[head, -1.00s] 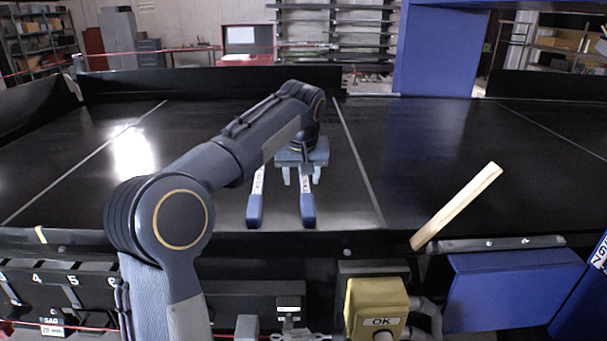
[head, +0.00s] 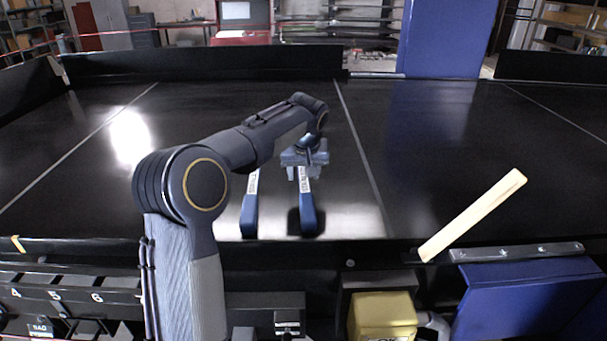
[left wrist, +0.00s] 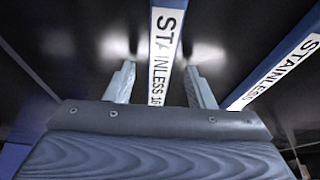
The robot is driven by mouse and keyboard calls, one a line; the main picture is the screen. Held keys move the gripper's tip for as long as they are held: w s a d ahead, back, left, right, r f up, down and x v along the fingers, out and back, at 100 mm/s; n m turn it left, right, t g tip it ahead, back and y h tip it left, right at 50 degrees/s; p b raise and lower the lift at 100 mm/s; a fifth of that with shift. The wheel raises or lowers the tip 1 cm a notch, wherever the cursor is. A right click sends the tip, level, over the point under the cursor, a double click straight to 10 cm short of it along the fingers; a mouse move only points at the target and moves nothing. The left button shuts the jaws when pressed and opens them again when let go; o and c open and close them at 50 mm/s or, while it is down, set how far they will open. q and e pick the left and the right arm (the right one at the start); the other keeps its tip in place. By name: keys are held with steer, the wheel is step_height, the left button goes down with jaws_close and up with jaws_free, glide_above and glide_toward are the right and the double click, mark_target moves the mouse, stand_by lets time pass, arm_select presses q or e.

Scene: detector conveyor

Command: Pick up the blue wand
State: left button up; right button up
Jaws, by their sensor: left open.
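Two blue wands with white lettered labels lie on the black conveyor. In the head view the left wand (head: 250,212) is clear of my gripper, and the right wand (head: 308,215) runs under it. My left gripper (head: 305,172) is above the far part of the right wand. In the left wrist view my open fingers (left wrist: 161,90) stand apart on either side of a labelled wand (left wrist: 167,20), with no finger visibly touching it. The other wand (left wrist: 285,68) is off to the right there. My right gripper is not in view.
A pale wooden bar (head: 473,215) lies at an angle over the conveyor's front edge on the right. A yellow box (head: 383,315) and a blue panel (head: 530,295) are in front of the conveyor (head: 430,150). Its middle surface is otherwise clear.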

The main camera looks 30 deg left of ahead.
arm_select(q)
steer(key=shift+f, duration=0.25)
steer(key=c, duration=1.1)
jaws_close()
steer(key=shift+r, duration=0.15)
